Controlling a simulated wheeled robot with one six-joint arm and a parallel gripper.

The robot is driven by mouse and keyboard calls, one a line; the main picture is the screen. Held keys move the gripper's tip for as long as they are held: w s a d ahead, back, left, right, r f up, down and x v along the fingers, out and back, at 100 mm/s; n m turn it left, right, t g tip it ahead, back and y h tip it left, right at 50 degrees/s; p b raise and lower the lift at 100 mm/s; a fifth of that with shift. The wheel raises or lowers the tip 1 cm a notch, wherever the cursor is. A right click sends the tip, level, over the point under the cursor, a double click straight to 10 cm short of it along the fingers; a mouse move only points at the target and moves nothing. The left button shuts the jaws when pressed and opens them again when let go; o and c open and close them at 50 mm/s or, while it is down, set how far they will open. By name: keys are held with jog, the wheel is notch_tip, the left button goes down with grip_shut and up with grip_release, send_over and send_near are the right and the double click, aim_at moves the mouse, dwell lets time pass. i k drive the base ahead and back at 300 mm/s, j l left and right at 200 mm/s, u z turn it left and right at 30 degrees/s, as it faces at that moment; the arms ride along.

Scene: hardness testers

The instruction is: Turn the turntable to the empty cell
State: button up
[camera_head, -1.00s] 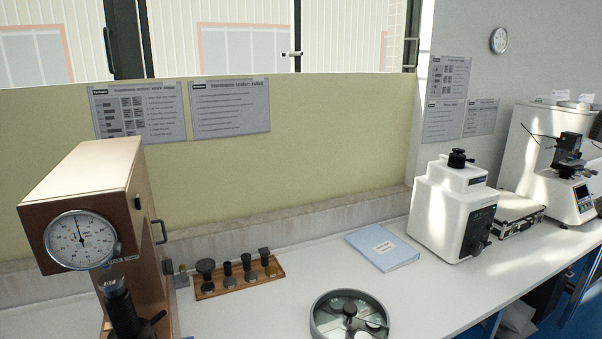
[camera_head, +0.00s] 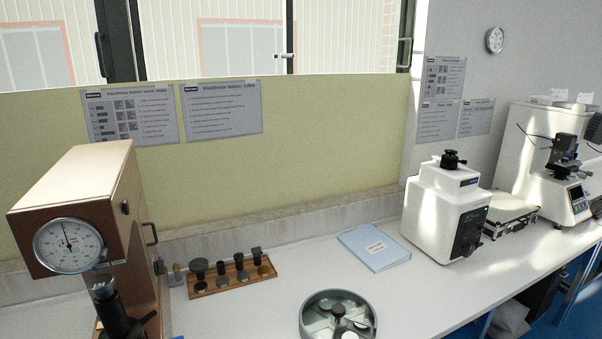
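The turntable (camera_head: 304,319) is a round grey dish with a raised rim, standing on the white bench at the bottom middle of the head view. A dark knob (camera_head: 338,309) stands at its centre, and dividers split the inside into cells. Pale round pieces lie in some cells. I cannot tell which cell is empty, because the cells are small and the front edge of the dish is cut off by the frame. My gripper and arm are not in view.
A brown hardness tester with a dial (camera_head: 68,246) stands at the left. A wooden rack (camera_head: 232,281) with several dark parts is behind the turntable. A blue folder (camera_head: 374,248) and a white machine (camera_head: 440,210) are to the right. Bare bench (camera_head: 420,300) lies right of the turntable.

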aim_at(337, 310)
jog(key=i, duration=0.85)
jog(key=j, duration=0.1)
